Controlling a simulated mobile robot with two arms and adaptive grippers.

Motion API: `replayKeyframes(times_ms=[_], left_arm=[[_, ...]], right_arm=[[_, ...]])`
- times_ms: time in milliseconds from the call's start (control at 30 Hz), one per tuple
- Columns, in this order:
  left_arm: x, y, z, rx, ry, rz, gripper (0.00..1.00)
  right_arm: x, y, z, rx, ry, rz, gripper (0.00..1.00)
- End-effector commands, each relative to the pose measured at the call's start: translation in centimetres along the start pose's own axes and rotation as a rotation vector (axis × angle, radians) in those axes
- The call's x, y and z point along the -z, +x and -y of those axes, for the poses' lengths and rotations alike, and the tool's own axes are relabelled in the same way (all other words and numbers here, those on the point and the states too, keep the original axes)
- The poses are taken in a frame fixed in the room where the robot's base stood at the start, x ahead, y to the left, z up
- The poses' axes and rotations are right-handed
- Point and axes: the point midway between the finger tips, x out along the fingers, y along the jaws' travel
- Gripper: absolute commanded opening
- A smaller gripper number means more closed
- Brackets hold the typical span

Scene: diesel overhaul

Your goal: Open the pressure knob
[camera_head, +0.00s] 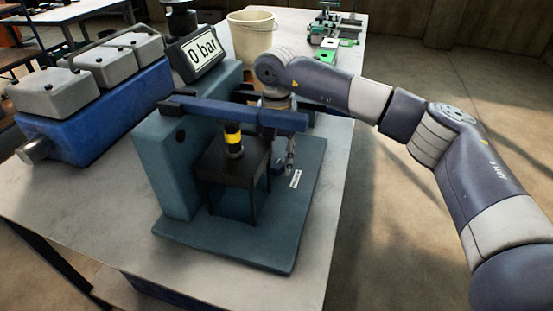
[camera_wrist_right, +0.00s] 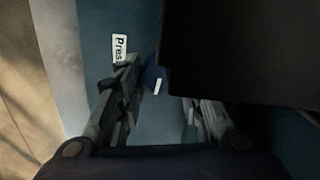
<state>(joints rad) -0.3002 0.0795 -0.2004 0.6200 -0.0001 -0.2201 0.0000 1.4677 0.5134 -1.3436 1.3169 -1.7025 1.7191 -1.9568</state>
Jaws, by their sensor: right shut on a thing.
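The pressure knob is a small dark blue knob (camera_head: 277,169) low on the teal base of the test stand, beside a white label (camera_head: 295,179). In the right wrist view the knob (camera_wrist_right: 154,76) shows a white mark, and the label (camera_wrist_right: 119,48) reads "Pres", with the rest hidden. My right gripper (camera_head: 288,157) points down at the knob from above. In the wrist view its fingers (camera_wrist_right: 161,85) lie on either side of the knob and are shut on it; the exact contact is dark. The display (camera_head: 202,53) reads 0 bar. My left gripper is out of view.
A black stand (camera_head: 237,165) holding a black and yellow cylinder (camera_head: 233,141) is close to the left of the knob. A blue bar (camera_head: 240,113) crosses above. A blue engine block (camera_head: 95,110) and a bucket (camera_head: 251,38) stand on the table. Open floor lies right.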

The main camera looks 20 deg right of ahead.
Motion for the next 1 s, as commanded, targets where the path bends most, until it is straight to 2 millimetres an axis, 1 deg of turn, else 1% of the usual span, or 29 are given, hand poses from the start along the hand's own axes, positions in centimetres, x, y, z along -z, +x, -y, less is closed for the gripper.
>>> replayKeyframes(times_ms=[33, 533, 567, 600, 900, 1000], left_arm=[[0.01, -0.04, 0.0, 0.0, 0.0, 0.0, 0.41], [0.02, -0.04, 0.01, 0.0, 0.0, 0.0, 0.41], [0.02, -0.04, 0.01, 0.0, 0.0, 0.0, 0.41], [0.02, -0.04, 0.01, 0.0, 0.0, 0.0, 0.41], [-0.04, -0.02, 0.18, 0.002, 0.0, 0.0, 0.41], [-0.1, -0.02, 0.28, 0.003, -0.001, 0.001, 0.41]], right_arm=[[0.3, -0.4, 0.03, 0.006, 0.004, -0.01, 0.1], [0.32, -0.43, 0.04, 0.006, 0.004, -0.01, 0.1], [0.32, -0.43, 0.03, 0.006, 0.004, -0.01, 0.4], [0.31, -0.43, 0.03, 0.006, 0.004, -0.01, 0.43], [0.13, -0.21, 0.02, 0.003, 0.002, -0.004, 0.43], [0.14, -0.61, 0.04, 0.003, 0.001, -0.005, 0.43]])
